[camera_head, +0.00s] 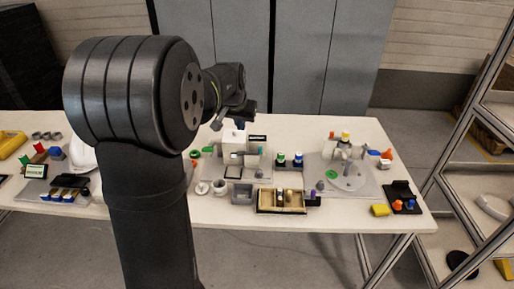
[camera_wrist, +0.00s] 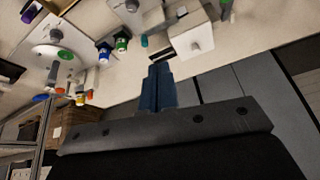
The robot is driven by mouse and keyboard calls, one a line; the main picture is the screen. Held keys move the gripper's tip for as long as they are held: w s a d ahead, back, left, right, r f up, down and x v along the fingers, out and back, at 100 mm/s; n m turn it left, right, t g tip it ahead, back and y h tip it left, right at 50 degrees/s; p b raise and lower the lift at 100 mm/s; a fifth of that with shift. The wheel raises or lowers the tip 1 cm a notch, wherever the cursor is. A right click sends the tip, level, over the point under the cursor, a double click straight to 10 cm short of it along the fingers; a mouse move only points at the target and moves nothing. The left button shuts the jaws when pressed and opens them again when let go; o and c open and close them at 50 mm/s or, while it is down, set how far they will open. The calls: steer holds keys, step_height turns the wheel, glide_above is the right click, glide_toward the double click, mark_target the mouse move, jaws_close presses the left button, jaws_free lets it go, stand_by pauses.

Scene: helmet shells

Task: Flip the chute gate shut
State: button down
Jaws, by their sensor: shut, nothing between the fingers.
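My gripper (camera_head: 242,117) is above and behind the station in the head view. In the wrist view its dark blue fingers (camera_wrist: 157,72) are together and empty, close to the label and apart from the white block.
A grey bin (camera_head: 242,194) and a wooden tray (camera_head: 281,201) stand in front of the station. A white helmet shell (camera_head: 82,154) lies at left. Grey cabinets rise behind the table.

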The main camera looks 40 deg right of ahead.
steer(key=s+d+f+m+t+h, duration=0.1)
steer(key=s+d+f+m+t, duration=0.1)
steer(key=s+d+f+m, duration=0.2)
steer(key=s+f+m, duration=0.3)
steer(key=s, duration=0.2)
steer(key=shift+f+h, duration=0.2)
steer(key=shift+h, duration=0.1)
glide_toward(256, 153)
steer(key=d+f, duration=0.4)
steer(key=shift+s, duration=0.25)
steer(key=shift+a, duration=0.1)
steer(key=shift+w+a, duration=1)
steer(key=shift+w, duration=0.05)
